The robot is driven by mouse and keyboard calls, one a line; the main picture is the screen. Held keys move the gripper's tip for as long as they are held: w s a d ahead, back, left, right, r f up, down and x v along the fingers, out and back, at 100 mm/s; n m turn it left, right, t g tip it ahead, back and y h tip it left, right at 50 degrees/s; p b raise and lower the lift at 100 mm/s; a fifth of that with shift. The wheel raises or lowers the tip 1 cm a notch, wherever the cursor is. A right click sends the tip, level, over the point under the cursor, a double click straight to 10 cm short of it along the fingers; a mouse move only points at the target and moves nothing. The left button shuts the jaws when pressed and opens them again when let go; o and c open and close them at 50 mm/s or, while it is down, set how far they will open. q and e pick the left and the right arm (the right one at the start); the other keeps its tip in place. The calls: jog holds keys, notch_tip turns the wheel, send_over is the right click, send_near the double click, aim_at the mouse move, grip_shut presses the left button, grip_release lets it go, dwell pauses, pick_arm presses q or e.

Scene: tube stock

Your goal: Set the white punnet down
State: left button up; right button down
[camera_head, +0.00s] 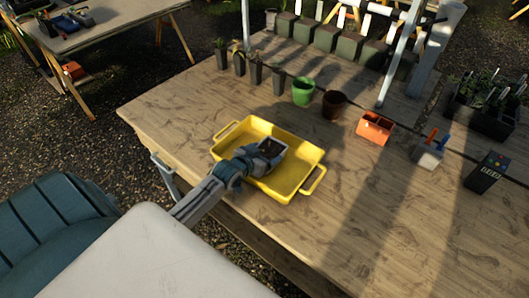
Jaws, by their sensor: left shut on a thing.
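The white punnet (273,146) is small and square with dark soil-like contents. My left gripper (260,155) is shut on it. Gripper and punnet show over the yellow tray (303,158), which has a handle at each end and lies on the wooden table near its front edge. I cannot tell whether the punnet touches the tray floor or hangs above it. The gripper hides the punnet's near side. My right gripper is not in view.
Behind the tray stand a green pot (303,91), a brown pot (334,104) and an orange container (375,128). Several dark tall pots line the back left. A black device (487,172) stands at the right. The table's front right (400,220) is clear.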

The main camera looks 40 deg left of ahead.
pick_arm(q)
jog(key=o, duration=1.1)
jog(key=shift+c, duration=0.2)
jog(key=v, duration=1.2)
jog(key=shift+b, duration=0.3)
